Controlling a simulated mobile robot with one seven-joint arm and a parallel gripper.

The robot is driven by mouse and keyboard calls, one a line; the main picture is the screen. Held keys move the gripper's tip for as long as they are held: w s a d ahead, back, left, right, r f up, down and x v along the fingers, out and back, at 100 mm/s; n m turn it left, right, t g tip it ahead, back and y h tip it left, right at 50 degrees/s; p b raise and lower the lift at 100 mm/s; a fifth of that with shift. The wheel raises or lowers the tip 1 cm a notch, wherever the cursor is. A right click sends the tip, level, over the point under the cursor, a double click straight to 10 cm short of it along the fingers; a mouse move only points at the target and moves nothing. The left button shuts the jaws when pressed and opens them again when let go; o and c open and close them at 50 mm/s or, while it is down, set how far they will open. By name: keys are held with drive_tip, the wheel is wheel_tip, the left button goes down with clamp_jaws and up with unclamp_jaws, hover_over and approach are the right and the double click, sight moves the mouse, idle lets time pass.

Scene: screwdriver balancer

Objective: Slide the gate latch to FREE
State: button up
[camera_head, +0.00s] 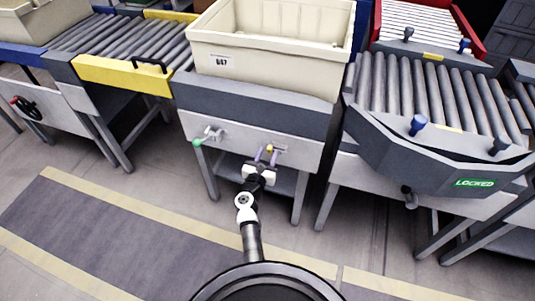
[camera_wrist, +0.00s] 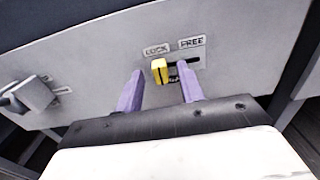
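The gate latch is a yellow knob (camera_wrist: 160,71) in a dark horizontal slot (camera_wrist: 191,63) on a grey panel. In the wrist view the knob stands at the slot's left end, under the LOCK label (camera_wrist: 156,49). The FREE label (camera_wrist: 191,42) is to its right. The knob also shows small in the head view (camera_head: 270,149). My gripper (camera_wrist: 161,88) is open, its two purple fingers apart on either side of the knob in the picture. I see no contact with the knob. In the head view my gripper (camera_head: 266,156) is in front of the panel.
A grey lever (camera_wrist: 38,93) sticks out left of the latch; its green-tipped handle (camera_head: 198,142) shows in the head view. A cream crate (camera_head: 270,70) stands above the panel. A roller table with a LOCKED sign (camera_head: 475,183) is at right. The floor in front is clear.

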sight(284, 149)
drive_tip(key=shift+w+d, duration=0.1)
drive_tip(key=shift+w, duration=0.2)
clamp_jaws()
drive_tip(key=shift+s+d, duration=0.25)
drive_tip(key=shift+d, duration=0.55)
drive_tip(key=shift+s+d, duration=0.3)
drive_tip(key=shift+d, duration=0.5)
drive_tip(key=shift+s+d, duration=0.25)
drive_tip(key=shift+d, duration=0.55)
unclamp_jaws()
drive_tip(key=shift+d, duration=0.1)
